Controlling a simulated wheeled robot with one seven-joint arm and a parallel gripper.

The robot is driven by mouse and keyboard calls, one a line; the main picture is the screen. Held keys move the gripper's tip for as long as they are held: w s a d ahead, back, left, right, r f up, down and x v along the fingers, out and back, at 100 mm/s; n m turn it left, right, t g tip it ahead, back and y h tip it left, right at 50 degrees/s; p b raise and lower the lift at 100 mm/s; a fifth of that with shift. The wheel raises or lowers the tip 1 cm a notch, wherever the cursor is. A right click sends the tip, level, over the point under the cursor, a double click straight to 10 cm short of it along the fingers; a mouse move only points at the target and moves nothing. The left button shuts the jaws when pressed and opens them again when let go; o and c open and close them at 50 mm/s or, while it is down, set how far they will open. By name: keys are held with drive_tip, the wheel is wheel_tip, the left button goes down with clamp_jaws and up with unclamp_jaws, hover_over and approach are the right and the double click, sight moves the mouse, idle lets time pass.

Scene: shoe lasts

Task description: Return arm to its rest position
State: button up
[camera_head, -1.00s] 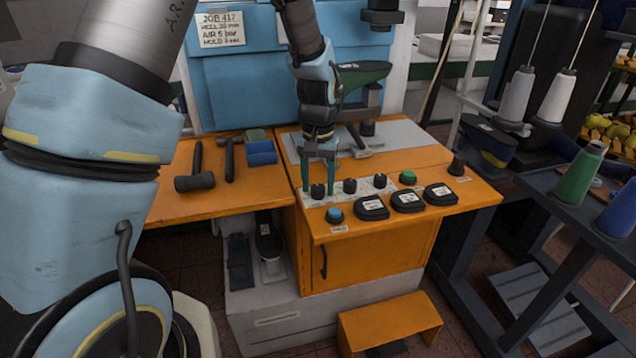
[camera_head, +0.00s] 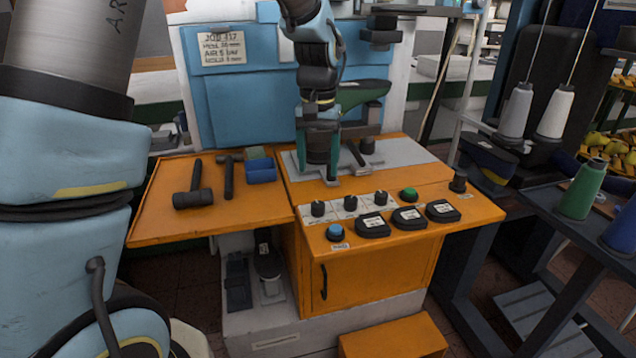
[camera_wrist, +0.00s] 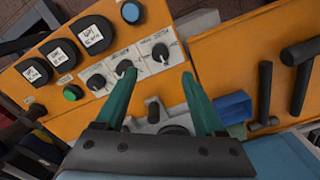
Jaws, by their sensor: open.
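My gripper (camera_head: 330,176) hangs over the orange machine table (camera_head: 440,228), above the grey plate and behind the row of black knobs. In the wrist view my gripper (camera_wrist: 160,92) has its two green fingers spread apart with nothing between them. The knob panel (camera_wrist: 130,62) lies beyond the fingertips there. My arm reaches down from the top of the head view, in front of the blue machine panel (camera_head: 240,105).
A dark green shoe last (camera_head: 362,92) stands close behind my gripper. Thread cones (camera_head: 516,107) stand at the right.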

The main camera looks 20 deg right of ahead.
drive_tip(key=shift+r, duration=0.5)
drive_tip(key=w+a+f+n, duration=0.1)
drive_tip(key=w+a+n, duration=0.15)
drive_tip(key=a, duration=1.55)
drive_tip(key=s+a+f+n+t, duration=0.1)
drive_tip(key=s+a, duration=0.5)
drive_tip(key=a, duration=0.6)
drive_tip(key=f+n, duration=0.1)
drive_tip(key=n, duration=0.1)
drive_tip(key=shift+s+a+n+t, duration=0.3)
drive_tip(key=shift+s+n, duration=0.05)
